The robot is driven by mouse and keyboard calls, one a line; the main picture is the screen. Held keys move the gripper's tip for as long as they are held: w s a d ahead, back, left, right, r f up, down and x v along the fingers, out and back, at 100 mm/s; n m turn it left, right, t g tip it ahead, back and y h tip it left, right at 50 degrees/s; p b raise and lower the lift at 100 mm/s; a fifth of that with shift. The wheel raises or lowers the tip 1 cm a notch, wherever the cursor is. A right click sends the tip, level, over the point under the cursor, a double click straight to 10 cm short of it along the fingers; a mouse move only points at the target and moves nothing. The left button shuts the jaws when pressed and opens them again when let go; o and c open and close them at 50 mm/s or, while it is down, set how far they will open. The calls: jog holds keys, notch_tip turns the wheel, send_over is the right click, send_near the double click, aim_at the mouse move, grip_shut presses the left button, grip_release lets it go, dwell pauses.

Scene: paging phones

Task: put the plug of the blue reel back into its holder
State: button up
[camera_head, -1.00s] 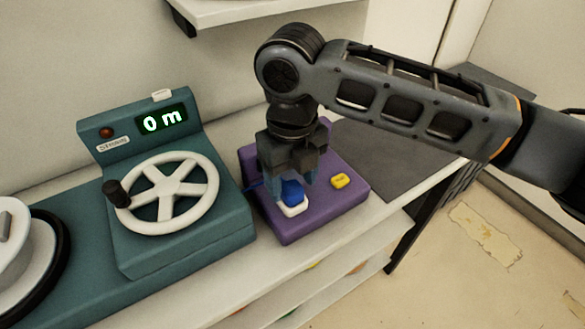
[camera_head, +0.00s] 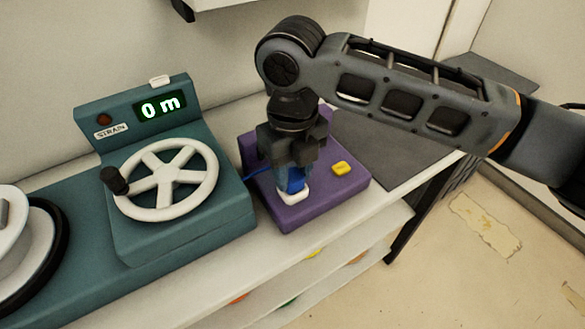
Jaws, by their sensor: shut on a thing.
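The blue plug (camera_head: 296,183) is between the fingers of my gripper (camera_head: 292,180), which is shut on it. The plug stands upright just above a small white square piece (camera_head: 294,197) on the purple box (camera_head: 318,207). The fingers hide part of the plug, and I cannot tell whether it is inside the white piece or only above it. A blue cable (camera_head: 257,172) shows to the left of my gripper, at the box's edge.
A teal winding unit (camera_head: 190,241) with a white handwheel (camera_head: 166,181) and a display (camera_head: 160,106) reading 0 m stands left of the box. A yellow button (camera_head: 341,168) is on the box. A dark grey mat (camera_head: 385,145) lies to the right.

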jog(key=shift+c, duration=0.4)
notch_tip(320, 180, up, 19)
jog(key=p, duration=1.2)
jog(key=shift+f, duration=0.2)
dwell(0.4)
jog(key=s+a, duration=0.5)
jog(key=a, duration=0.4)
jog(key=s+a, duration=0.6)
jog(key=a, duration=0.4)
dwell(0.6)
jog(key=shift+s, duration=0.15)
jog(key=s+a, duration=0.5)
jog(key=a, duration=0.4)
jog(key=s+a, duration=0.6)
jog(key=a, duration=0.3)
jog(key=shift+a, duration=0.4)
